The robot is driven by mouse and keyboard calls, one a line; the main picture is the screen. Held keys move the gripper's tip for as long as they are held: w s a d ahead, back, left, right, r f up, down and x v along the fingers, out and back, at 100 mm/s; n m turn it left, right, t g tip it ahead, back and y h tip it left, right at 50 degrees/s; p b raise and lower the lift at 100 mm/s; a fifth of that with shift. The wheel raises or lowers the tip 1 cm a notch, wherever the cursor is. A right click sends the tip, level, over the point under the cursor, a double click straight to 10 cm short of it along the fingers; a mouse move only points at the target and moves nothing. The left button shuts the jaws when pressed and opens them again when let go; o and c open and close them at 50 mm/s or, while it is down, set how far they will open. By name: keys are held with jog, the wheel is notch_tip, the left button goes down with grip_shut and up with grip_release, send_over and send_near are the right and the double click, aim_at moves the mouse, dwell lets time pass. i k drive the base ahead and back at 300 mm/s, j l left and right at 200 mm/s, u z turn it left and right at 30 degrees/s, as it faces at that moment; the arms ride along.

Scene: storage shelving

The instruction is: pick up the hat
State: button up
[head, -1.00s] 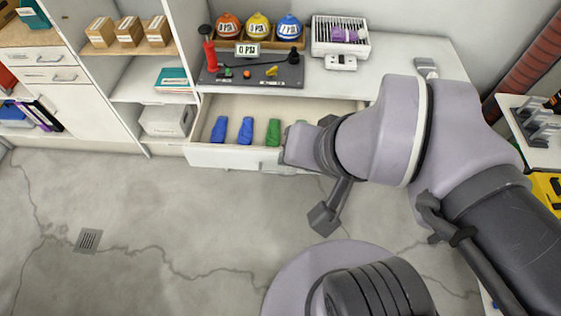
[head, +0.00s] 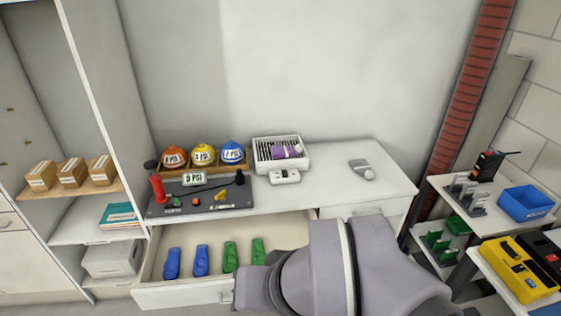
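I cannot pick out a hat for certain. The open drawer (head: 185,295) below holds two blue items (head: 201,260) and two green items (head: 230,257) in a row. My arm reaches in from the bottom right, in front of the drawer. My gripper (head: 245,290) is at the drawer's front edge, near its handle. Its fingers are not clear.
A dark board with a red pump (head: 158,188) lies on the counter's left. A white rack (head: 281,153) holds a purple item. The counter's right is mostly clear. Boxes (head: 72,172) stand on the left shelves. A yellow case (head: 518,268) and blue bin (head: 526,203) are at right.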

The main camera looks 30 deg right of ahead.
aim_at(278, 152)
jog(key=i+l, duration=0.2)
jog(key=l, duration=0.15)
jog(key=i+l+u, duration=0.15)
jog(key=l, duration=0.2)
jog(key=i+l, duration=0.2)
jog(key=l, duration=0.15)
jog(key=i+l+u, duration=0.1)
jog(key=l, duration=0.3)
jog(key=i+l+u, duration=0.1)
jog(key=i+l, duration=0.25)
jog(key=l, duration=0.4)
jog(key=i+l+u, duration=0.1)
jog(key=l, duration=0.3)
jog(key=i+l, duration=0.2)
jog(key=l, duration=0.2)
jog(key=u, duration=0.05)
